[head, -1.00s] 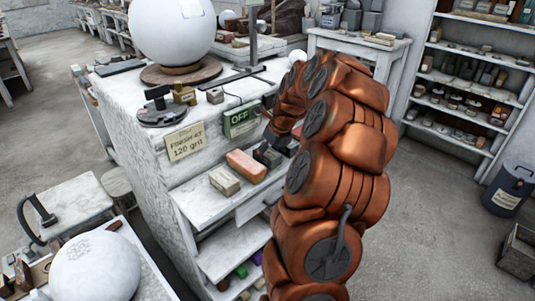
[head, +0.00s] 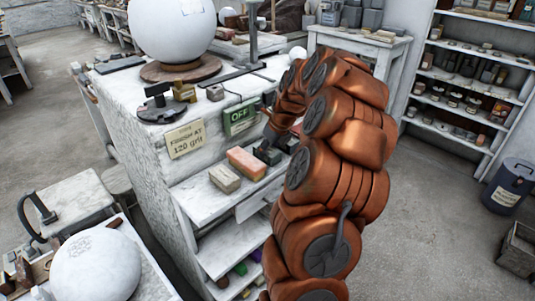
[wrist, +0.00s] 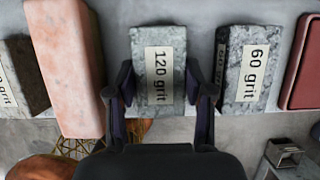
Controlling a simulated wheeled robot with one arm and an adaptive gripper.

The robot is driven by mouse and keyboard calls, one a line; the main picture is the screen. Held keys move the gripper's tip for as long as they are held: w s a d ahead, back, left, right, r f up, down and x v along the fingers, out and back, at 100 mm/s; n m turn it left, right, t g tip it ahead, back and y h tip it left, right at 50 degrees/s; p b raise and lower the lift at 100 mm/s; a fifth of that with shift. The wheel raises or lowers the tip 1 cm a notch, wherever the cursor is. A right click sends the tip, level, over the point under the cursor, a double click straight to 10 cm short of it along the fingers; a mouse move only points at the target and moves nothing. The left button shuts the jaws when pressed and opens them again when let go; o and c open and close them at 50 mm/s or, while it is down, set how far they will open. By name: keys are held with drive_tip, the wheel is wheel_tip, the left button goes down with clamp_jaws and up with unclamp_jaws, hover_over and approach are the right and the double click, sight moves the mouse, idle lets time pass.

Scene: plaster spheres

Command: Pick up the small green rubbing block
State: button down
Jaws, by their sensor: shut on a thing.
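In the wrist view a small speckled grey-green block labelled "120 grit" (wrist: 158,60) is between the two fingers of my gripper (wrist: 163,88), which is shut on it. The block lies on or just over the pale shelf; I cannot tell if it touches. In the head view my gripper (head: 268,152) is at the shelf just right of the pink block (head: 246,163), and my arm and fingers mostly hide the held block.
A similar block labelled "60 grit" (wrist: 249,62) is close on the right, with a dark red block (wrist: 305,65) beyond. The pink block is on the left, with a dark grit block (wrist: 22,75) past it.

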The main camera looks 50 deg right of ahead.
sight(270, 150)
drive_tip(key=shift+r, duration=0.15)
drive_tip(key=shift+r+b, duration=0.5)
drive_tip(key=shift+r, duration=0.45)
drive_tip(key=shift+b+v, duration=0.3)
drive_tip(key=shift+v, duration=0.45)
drive_tip(key=s+d+r+b, duration=0.1)
drive_tip(key=s+d+b, duration=0.2)
drive_tip(key=s, duration=1.2)
drive_tip(key=shift+d+r, duration=0.25)
drive_tip(key=shift+d, duration=0.2)
drive_tip(key=c, duration=1)
unclamp_jaws()
drive_tip(key=c, duration=0.8)
drive_tip(key=shift+w, duration=0.1)
